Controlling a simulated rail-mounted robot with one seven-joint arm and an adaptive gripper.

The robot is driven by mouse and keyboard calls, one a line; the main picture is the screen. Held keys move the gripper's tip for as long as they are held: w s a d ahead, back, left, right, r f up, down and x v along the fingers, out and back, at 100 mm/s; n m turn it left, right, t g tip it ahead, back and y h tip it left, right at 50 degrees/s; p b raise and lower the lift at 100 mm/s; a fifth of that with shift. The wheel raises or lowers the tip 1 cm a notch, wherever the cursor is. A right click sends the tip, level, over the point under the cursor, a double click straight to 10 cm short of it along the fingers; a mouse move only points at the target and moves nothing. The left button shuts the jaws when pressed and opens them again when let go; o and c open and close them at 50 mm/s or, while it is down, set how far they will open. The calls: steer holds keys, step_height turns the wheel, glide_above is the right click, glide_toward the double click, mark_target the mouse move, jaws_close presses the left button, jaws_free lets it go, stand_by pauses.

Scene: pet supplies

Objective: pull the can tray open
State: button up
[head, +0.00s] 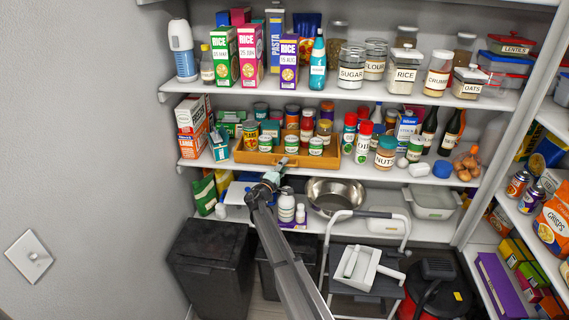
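The can tray (245,157) is a shallow orange-brown wooden tray on the middle shelf, holding several cans and jars. White-labelled green cans (291,144) stand along its front, with taller jars behind them. My gripper (282,163) is small in the head view, at the end of my arm rising from below. Its tip overlaps the lower middle of the tray's front in the picture. I cannot tell whether it touches the tray, and its fingers are too small to tell open from shut. Any handle on the tray front is not clear.
Bottles and a nuts jar (386,152) stand right of the tray, and boxes (192,117) stand left. Below are white bottles (287,205), a metal pan (336,193), a step stool (365,262) and black bins (208,262). The grey wall bounds the left.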

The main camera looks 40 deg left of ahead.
steer(key=shift+w+a, duration=0.1)
steer(key=shift+w, duration=0.2)
jaws_close()
steer(key=s+d+b, duration=0.7)
steer(key=s+b, duration=0.3)
steer(key=s, duration=0.1)
steer(key=shift+d+b, duration=0.2)
steer(key=shift+b, duration=0.1)
stand_by(0.3)
